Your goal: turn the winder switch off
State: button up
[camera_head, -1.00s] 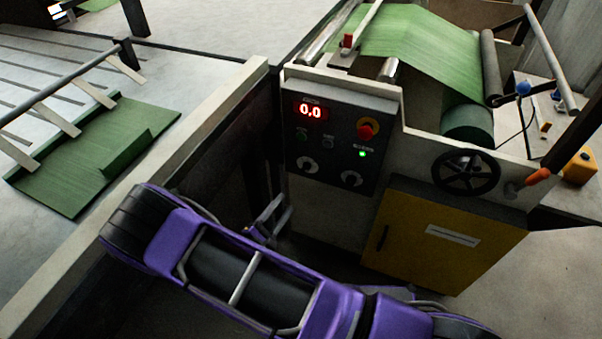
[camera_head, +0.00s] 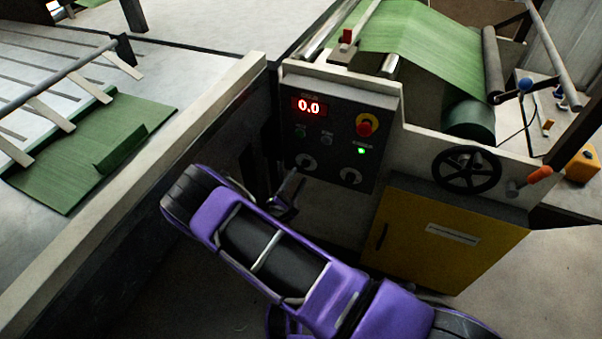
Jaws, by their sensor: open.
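The dark control panel (camera_head: 340,132) on the machine's front shows a red "0.0" display (camera_head: 309,106). A red button on a yellow base (camera_head: 366,125) is at its upper right, above a lit green lamp (camera_head: 362,151) with a small label too blurred to read surely. Two round pale-rimmed knobs, a left knob (camera_head: 307,163) and a right knob (camera_head: 351,176), sit along the bottom. I cannot tell for sure which is the winder switch. My gripper (camera_head: 291,180) is open and empty, just below and left of the left knob; its fingers are partly hidden by my purple arm.
A black handwheel (camera_head: 467,170) and an orange-handled lever (camera_head: 539,174) are right of the panel. A yellow cabinet (camera_head: 425,235) stands below it. A long pale-topped side wall (camera_head: 130,190) runs along the left. Green sheet material (camera_head: 415,45) passes over rollers above.

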aim_at(304, 168)
jog(key=shift+x, duration=1.75)
grip_shut()
